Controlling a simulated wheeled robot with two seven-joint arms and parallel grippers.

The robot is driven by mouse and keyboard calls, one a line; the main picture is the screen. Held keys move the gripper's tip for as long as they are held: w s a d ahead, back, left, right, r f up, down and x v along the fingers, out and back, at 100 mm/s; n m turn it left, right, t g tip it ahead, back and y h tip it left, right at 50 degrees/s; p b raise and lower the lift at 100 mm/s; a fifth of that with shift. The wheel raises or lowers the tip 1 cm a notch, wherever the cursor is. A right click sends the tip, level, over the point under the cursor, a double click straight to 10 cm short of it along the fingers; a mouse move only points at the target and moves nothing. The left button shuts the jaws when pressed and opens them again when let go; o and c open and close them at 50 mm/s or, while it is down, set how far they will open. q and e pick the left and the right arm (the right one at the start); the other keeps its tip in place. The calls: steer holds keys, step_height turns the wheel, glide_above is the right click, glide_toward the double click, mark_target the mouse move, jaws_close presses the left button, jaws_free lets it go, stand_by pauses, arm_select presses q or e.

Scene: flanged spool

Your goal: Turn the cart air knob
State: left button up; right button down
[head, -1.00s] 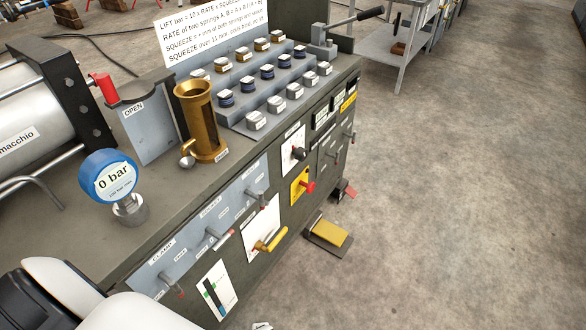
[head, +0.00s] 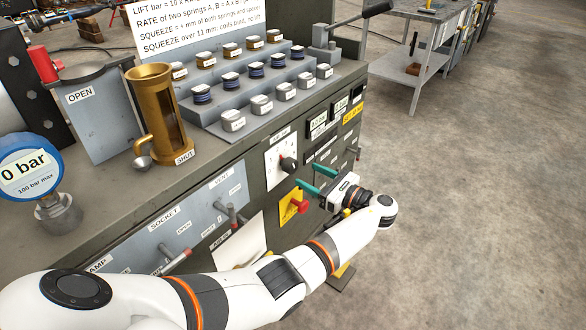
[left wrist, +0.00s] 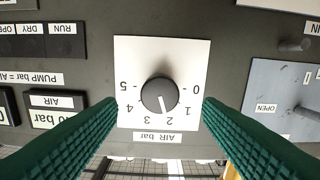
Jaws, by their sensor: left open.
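The air knob (head: 288,164) is a dark round knob on a white dial plate on the cart's front panel. In the left wrist view the knob (left wrist: 160,95) sits mid-picture on its plate (left wrist: 185,55), marked 0 to 5 and labelled "AIR bar". My left gripper (head: 303,178) has green fingers and is open in front of the panel, facing the dial. In the left wrist view its fingers (left wrist: 160,108) stand on either side of the knob, apart from it. My right gripper is not in view.
A red knob on a yellow plate (head: 292,208) is just below the dial. Levers (head: 232,214) project from the grey panel at left. The cart top holds a brass cylinder (head: 150,90), a blue 0 bar gauge (head: 28,165) and rows of springs. Open floor (head: 480,200) lies right.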

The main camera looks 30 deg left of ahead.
mark_target(294, 168)
arm_select(q)
steer(key=a, duration=0.6)
steer(key=shift+w+a, duration=0.3)
steer(key=shift+a, duration=0.1)
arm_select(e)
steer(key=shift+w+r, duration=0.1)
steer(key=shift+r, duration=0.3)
arm_select(q)
steer(key=c, duration=1)
steer(key=shift+o, duration=0.2)
